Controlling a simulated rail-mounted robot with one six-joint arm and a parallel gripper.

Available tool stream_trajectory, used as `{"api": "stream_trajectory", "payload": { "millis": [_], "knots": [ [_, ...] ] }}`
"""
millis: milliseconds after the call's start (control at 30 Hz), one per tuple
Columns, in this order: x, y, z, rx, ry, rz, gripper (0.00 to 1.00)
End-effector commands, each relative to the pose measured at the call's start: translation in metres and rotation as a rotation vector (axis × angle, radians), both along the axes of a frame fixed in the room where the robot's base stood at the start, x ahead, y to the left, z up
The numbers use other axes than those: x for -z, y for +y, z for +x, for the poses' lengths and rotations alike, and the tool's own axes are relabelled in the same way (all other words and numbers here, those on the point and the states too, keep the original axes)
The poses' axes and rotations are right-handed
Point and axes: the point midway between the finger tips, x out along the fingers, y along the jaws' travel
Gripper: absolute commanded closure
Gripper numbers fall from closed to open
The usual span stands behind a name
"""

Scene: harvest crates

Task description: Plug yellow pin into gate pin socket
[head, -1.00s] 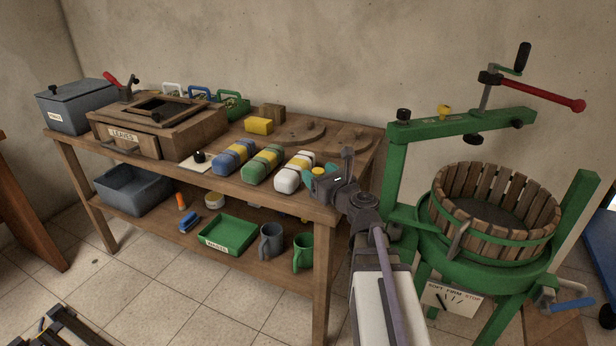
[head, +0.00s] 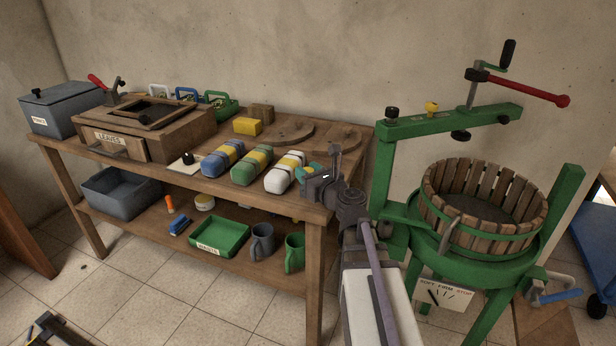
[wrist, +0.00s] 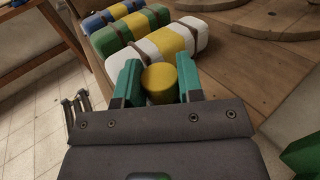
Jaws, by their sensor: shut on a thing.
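My gripper (wrist: 159,72) is shut on a yellow round-topped piece (wrist: 158,84), which looks like the yellow pin. The piece sits between the two teal fingers in the wrist view; its lower part is hidden. In the head view my gripper (head: 308,174) is at the right end of the bench, beside the white bundle with a yellow band (head: 286,172). The yellow piece is hidden there behind the gripper. I cannot make out the gate pin socket for sure. Another yellow knob (head: 432,108) stands on the green beam of the press (head: 450,122).
The wooden bench (head: 225,192) holds blue, green and white bundles, a yellow block (head: 247,126) and round boards. The press basket (head: 483,207) stands to the right of my arm, with a red-handled crank (head: 530,90) above. A green tray (head: 218,236) and mugs are on the lower shelf.

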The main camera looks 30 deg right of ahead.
Motion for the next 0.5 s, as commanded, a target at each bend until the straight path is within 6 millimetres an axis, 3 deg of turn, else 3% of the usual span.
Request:
{"api": "stream_trajectory", "payload": {
  "millis": [133,233,500],
  "knots": [
    [-0.005,0.0,0.0,0.0,0.0,0.0,0.89],
    [-0.02,0.0,0.0,0.0,0.0,0.0,0.89],
    [-0.086,0.0,0.0,0.0,0.0,0.0,0.89]
  ]
}}
